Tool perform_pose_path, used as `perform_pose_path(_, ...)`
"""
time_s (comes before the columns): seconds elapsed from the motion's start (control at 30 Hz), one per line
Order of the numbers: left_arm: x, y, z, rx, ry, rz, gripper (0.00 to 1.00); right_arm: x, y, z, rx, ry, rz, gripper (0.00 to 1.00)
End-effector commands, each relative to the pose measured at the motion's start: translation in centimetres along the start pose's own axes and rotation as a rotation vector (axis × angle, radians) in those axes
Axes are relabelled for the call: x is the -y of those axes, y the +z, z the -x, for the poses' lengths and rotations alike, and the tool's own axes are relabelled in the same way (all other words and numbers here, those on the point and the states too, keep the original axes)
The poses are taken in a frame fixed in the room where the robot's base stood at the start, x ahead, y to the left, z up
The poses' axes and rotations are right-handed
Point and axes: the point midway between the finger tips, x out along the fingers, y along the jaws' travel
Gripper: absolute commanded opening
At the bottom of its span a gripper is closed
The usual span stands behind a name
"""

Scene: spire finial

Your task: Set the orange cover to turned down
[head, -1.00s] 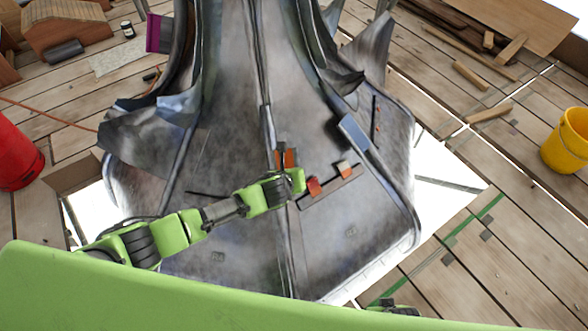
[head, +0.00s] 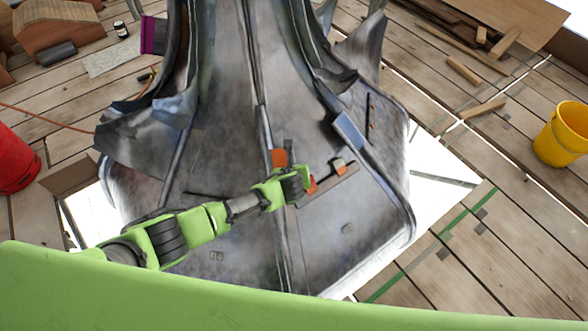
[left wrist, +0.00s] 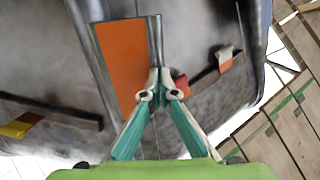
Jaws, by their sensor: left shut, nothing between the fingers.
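The orange cover (head: 280,158) is a flat orange panel beside the raised seam of the grey metal spire skirt (head: 230,110). In the left wrist view the orange panel (left wrist: 121,55) is large, just ahead and left of the fingers, next to a grey metal strip. My left gripper (left wrist: 160,94) is shut and empty, its tips at the lower end of that strip by the panel's lower right edge. I cannot tell whether they touch. In the head view my left gripper (head: 305,180) lies just right of and below the panel. My right gripper is out of view.
A small red-orange piece (left wrist: 181,83) and an orange-and-white piece (left wrist: 226,60) sit on a dark rail to the right. A yellow-and-red piece (left wrist: 20,125) lies at the left. A yellow bucket (head: 562,135) and red container (head: 15,160) stand on the planks.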

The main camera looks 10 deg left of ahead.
Motion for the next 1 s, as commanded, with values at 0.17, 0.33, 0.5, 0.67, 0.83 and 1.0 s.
perform_pose_path(0.17,0.1,0.0,0.0,0.0,-0.003,0.001,0.0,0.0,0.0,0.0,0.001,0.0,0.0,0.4)
perform_pose_path(0.33,0.1,0.0,0.5,0.0,-0.004,0.001,0.0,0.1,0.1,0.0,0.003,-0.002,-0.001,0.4)
perform_pose_path(0.5,0.1,0.0,2.1,0.0,-0.004,0.001,0.0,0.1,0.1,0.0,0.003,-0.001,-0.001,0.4)
perform_pose_path(0.67,0.1,-0.1,4.6,0.0,-0.005,0.001,0.0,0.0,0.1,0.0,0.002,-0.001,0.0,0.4)
perform_pose_path(0.83,0.0,-0.1,7.4,0.0,-0.004,0.001,0.0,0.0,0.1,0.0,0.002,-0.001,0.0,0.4)
perform_pose_path(1.0,0.0,0.0,9.9,0.0,-0.002,0.0,0.0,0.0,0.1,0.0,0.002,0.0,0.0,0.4)
